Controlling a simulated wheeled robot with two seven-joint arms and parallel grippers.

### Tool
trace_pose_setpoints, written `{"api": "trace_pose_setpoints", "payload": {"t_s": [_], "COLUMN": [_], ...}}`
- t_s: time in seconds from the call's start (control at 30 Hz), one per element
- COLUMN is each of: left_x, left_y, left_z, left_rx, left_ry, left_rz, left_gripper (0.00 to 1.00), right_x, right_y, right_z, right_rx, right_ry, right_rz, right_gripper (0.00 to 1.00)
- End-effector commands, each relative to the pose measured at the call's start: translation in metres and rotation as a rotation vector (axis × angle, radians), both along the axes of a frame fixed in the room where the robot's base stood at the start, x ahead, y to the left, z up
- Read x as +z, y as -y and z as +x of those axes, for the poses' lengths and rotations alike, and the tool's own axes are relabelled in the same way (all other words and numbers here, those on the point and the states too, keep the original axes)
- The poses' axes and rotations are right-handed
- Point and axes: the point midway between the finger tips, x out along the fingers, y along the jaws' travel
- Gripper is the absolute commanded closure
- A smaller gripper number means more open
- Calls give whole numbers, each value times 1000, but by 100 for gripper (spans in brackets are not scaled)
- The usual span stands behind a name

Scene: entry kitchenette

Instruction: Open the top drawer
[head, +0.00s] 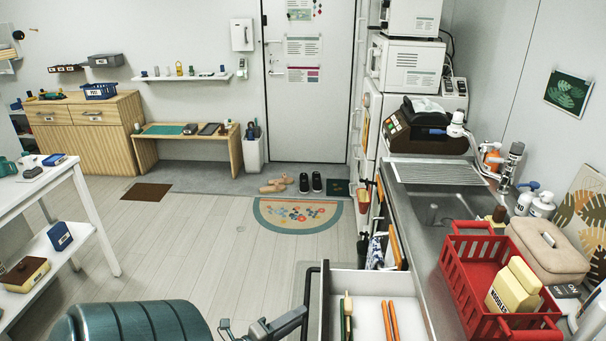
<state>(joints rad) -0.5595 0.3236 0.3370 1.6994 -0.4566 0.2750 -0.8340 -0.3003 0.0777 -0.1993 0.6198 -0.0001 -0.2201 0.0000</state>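The top drawer (370,284) stands pulled out at the bottom centre, left of the steel counter. I see its white inside with two orange sticks (390,320) and a slim green and tan item (347,318). Its black bar handle (311,295) runs along the left side of the drawer front. My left gripper (268,327) is at the bottom edge, just left of the handle, and is partly cut off. One dark part of it reaches toward the handle; I cannot tell whether it touches. Its finger opening is not clear. My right gripper is out of view.
A red crate (465,272) with a noodles pack (514,287) stands on the counter beside a beige box (547,250). The sink (437,207) lies behind. A white table (40,186) stands at left. The floor between is mostly clear up to the patterned mat (298,228).

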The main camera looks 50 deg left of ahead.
Motion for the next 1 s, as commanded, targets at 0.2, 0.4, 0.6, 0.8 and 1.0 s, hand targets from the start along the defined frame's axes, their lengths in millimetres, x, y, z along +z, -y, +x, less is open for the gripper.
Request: {"api": "trace_pose_setpoints", "payload": {"t_s": [0.2,0.4,0.6,0.8,1.0], "left_x": [7,12,16,18,18], "left_y": [3,5,7,8,8], "left_z": [-46,-86,-116,-130,-132], "left_rx": [3,4,2,2,1], "left_ry": [-4,-5,-3,-1,-1], "left_rz": [0,0,0,1,1], "left_gripper": [67,67,67,67,67], "right_x": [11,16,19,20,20], "right_y": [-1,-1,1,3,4], "right_z": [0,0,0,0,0], "right_rx": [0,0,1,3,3], "right_ry": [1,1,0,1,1], "right_rz": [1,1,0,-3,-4], "right_gripper": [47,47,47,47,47]}}
